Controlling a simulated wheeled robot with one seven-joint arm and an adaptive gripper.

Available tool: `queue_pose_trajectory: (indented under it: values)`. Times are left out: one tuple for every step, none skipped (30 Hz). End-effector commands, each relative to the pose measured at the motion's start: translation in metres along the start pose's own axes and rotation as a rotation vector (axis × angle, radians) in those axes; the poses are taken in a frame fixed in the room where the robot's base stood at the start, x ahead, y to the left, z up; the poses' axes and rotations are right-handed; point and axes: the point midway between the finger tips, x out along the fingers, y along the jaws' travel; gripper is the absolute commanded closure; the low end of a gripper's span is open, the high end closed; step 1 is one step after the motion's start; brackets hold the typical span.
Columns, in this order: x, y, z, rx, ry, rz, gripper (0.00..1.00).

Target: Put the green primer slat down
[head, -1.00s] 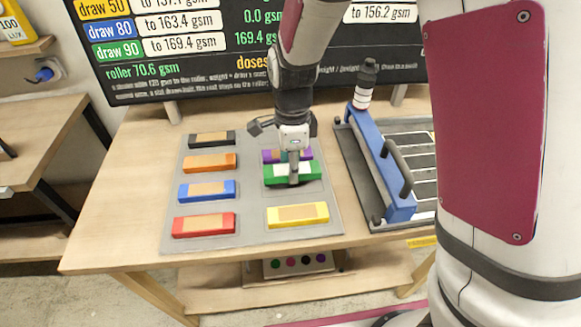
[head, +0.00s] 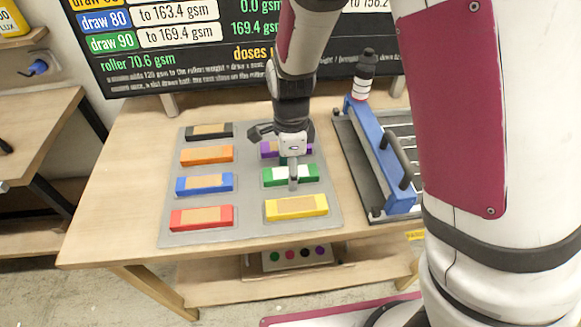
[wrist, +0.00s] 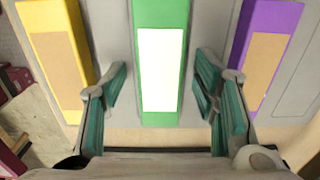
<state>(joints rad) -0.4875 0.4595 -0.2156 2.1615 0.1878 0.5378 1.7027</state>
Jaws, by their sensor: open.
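The green primer slat (head: 308,174) lies on the grey mat (head: 250,220), in the right column between the yellow slat (head: 296,207) and the purple slat (head: 270,147). It has a white patch on top, seen in the wrist view (wrist: 161,70). My gripper (head: 293,185) is open above the green slat, its fingers on either side of it and apart from it in the wrist view (wrist: 160,108). Whether the fingertips are above the slat's top or level with it, I cannot tell.
Black (head: 209,131), orange (head: 207,155), blue (head: 205,184) and red (head: 202,217) slats fill the left column of the mat. A blue-framed press (head: 392,180) stands to the right on the table. A text board (head: 180,60) stands behind. The table's left side is clear.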

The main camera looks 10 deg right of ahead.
Motion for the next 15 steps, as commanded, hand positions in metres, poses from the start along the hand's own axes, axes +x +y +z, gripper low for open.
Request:
queue_pose_trajectory:
  values:
    - [-0.001, 0.000, 0.000, 0.000, 0.000, -0.001, 0.46]
    - [-0.003, 0.000, 0.000, 0.000, 0.000, -0.001, 0.46]
    - [-0.006, 0.000, 0.000, 0.000, -0.001, -0.002, 0.46]
    - [-0.009, 0.000, 0.000, 0.000, -0.001, -0.002, 0.46]
    - [-0.012, -0.001, 0.001, -0.001, -0.001, -0.003, 0.46]
    - [-0.018, -0.001, 0.001, -0.001, -0.002, -0.003, 0.46]
    - [-0.023, -0.001, 0.001, -0.001, -0.002, -0.004, 0.46]
    - [-0.029, -0.001, 0.001, -0.001, -0.002, -0.006, 0.46]
    - [-0.037, -0.001, 0.001, -0.001, -0.002, -0.005, 0.46]
    - [-0.044, -0.001, 0.001, -0.002, -0.002, -0.006, 0.46]
    - [-0.050, -0.001, 0.001, -0.002, -0.002, -0.005, 0.46]
    - [-0.059, 0.000, 0.001, -0.001, -0.002, -0.005, 0.46]
    - [-0.065, 0.000, 0.001, -0.001, -0.002, -0.005, 0.46]
    - [-0.072, -0.001, 0.001, 0.000, -0.002, -0.006, 0.46]
    - [-0.079, -0.001, 0.001, 0.000, -0.002, -0.005, 0.46]
